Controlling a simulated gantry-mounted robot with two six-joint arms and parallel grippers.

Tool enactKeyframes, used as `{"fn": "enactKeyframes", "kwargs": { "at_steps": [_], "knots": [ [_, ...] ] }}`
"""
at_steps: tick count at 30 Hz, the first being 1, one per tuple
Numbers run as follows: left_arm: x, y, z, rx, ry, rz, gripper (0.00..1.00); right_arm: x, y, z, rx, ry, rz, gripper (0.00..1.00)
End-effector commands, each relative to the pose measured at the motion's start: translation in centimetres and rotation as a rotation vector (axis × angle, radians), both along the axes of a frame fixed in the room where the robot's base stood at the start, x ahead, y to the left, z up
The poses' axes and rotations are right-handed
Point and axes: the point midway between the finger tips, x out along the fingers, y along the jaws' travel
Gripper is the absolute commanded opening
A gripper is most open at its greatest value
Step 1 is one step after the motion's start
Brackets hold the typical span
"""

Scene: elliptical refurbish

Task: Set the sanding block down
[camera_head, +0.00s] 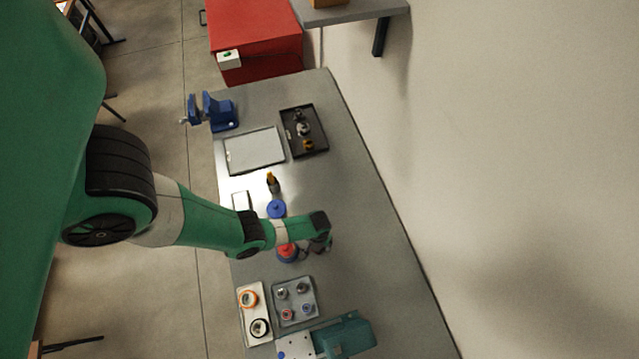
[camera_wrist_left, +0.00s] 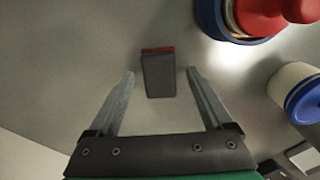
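The sanding block (camera_wrist_left: 158,76), a small dark grey block with a red edge, shows in the left wrist view between and just beyond my left fingertips. It appears to rest on the grey bench top, with a gap between it and each finger. My left gripper (camera_head: 322,243) is open and low over the bench in the head view. The block cannot be made out in the head view, where the wrist and gripper cover that spot. My right gripper is not in view.
A red-topped container (camera_head: 286,253) stands close beside my left gripper, and a blue-lidded one (camera_head: 276,208) is just behind. Trays with small parts (camera_head: 296,301) and a teal box (camera_head: 345,336) are at the front. The bench (camera_head: 365,220) is clear toward the wall.

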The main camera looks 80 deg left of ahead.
Motion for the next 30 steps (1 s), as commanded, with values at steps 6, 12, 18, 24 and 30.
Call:
{"fn": "enactKeyframes", "kwargs": {
  "at_steps": [6,12,18,24,30],
  "knots": [
    [0.0,0.0,0.0,0.000,0.000,0.000,0.44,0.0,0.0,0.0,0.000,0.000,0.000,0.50],
    [0.0,0.0,0.0,0.000,0.000,0.000,0.08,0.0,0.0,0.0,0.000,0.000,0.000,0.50],
    [0.0,0.0,0.0,0.000,0.000,0.000,0.00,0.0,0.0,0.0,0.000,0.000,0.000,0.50],
    [0.0,0.0,0.2,0.000,0.000,-0.001,0.00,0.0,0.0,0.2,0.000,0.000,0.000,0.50],
    [0.0,0.0,1.3,0.000,0.000,-0.001,0.00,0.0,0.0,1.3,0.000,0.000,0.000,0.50]
  ]
}}
